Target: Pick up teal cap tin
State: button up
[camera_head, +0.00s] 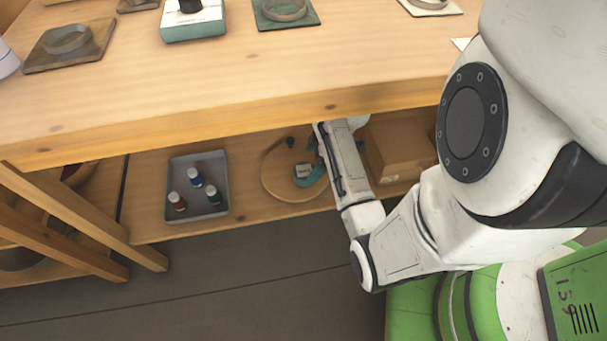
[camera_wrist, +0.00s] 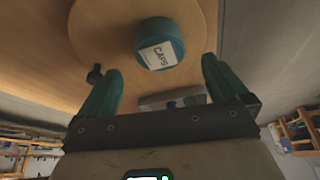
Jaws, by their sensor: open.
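The teal cap tin (camera_wrist: 160,44) is a short round tin with a white label reading "CAPS". It stands on a round wooden board (camera_wrist: 95,38) on the lower shelf. In the head view the teal tin (camera_head: 303,174) shows next to the end of my arm, on the round board (camera_head: 272,186). My gripper (camera_wrist: 157,84) has two teal fingers, spread apart with nothing between them. The tin lies beyond the fingertips, roughly between their lines and apart from them. In the head view my gripper is mostly hidden by my arm and the table edge.
A grey tray (camera_head: 179,216) with several small bottles stands left on the shelf (camera_head: 148,220). A cardboard box (camera_head: 400,150) stands to the right. A small dark object (camera_head: 290,142) is behind the tin. The thick tabletop (camera_head: 240,95) overhangs the shelf.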

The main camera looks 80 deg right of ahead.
aim_at(306, 171)
jog(key=b+x, duration=0.3)
jog(key=x, duration=0.4)
jog(key=shift+b, duration=0.3)
jog(key=c, duration=1)
